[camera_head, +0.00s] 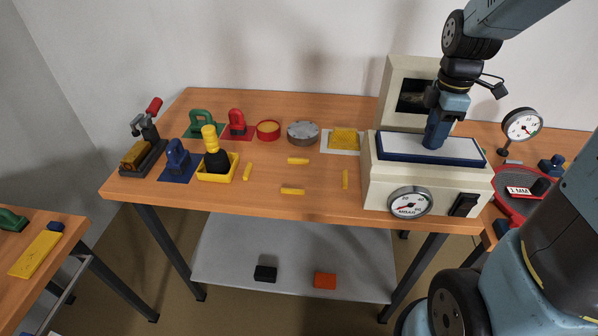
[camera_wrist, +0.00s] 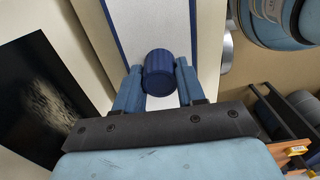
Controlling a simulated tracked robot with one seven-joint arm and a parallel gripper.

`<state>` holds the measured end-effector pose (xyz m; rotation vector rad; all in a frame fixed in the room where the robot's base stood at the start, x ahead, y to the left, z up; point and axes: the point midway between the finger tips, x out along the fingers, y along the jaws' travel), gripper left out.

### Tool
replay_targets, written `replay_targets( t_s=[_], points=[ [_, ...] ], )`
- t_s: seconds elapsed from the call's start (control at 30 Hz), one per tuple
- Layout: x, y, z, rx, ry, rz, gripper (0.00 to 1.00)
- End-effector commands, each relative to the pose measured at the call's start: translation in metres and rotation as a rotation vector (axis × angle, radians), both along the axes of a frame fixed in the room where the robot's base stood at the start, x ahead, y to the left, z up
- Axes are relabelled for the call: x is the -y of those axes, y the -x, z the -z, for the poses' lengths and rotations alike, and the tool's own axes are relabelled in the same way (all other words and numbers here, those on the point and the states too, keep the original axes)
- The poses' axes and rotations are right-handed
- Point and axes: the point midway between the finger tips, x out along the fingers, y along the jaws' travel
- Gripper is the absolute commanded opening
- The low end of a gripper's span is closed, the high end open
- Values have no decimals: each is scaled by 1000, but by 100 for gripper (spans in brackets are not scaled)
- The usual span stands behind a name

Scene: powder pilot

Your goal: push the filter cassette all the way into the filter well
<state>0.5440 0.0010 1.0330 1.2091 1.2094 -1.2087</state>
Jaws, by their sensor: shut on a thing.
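The filter cassette (camera_head: 405,147) is a flat slab with a white top and blue edges, lying on top of the cream machine (camera_head: 380,178). It also shows in the wrist view (camera_wrist: 207,40), with a round blue knob (camera_wrist: 158,68) on its white face. My gripper (camera_head: 433,143) points down over the middle of the cassette. In the wrist view its two blue fingers (camera_wrist: 158,82) stand on either side of the knob and are shut on it. A blue front edge of the cassette shows above the machine's top. The filter well is hidden beneath the cassette.
The machine has a front dial (camera_head: 409,203), a black switch (camera_head: 464,204) and a dark screen (camera_head: 417,97) behind the cassette. A gauge on a stand (camera_head: 522,125) and a red sieve (camera_head: 517,188) are at right. Several small yellow pieces lie on the table (camera_head: 270,203) at left.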

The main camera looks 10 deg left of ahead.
Motion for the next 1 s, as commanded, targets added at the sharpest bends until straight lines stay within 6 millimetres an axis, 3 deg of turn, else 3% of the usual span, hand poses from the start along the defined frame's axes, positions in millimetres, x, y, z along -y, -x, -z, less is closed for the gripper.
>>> replay_targets(
  t_s=[0.9,0.93,1.0],
  points=[
    [0,0,12,0,0,0,0],
    [0,0,12,1,0,0,41],
    [0,0,12,0,0,0,48]
  ],
)
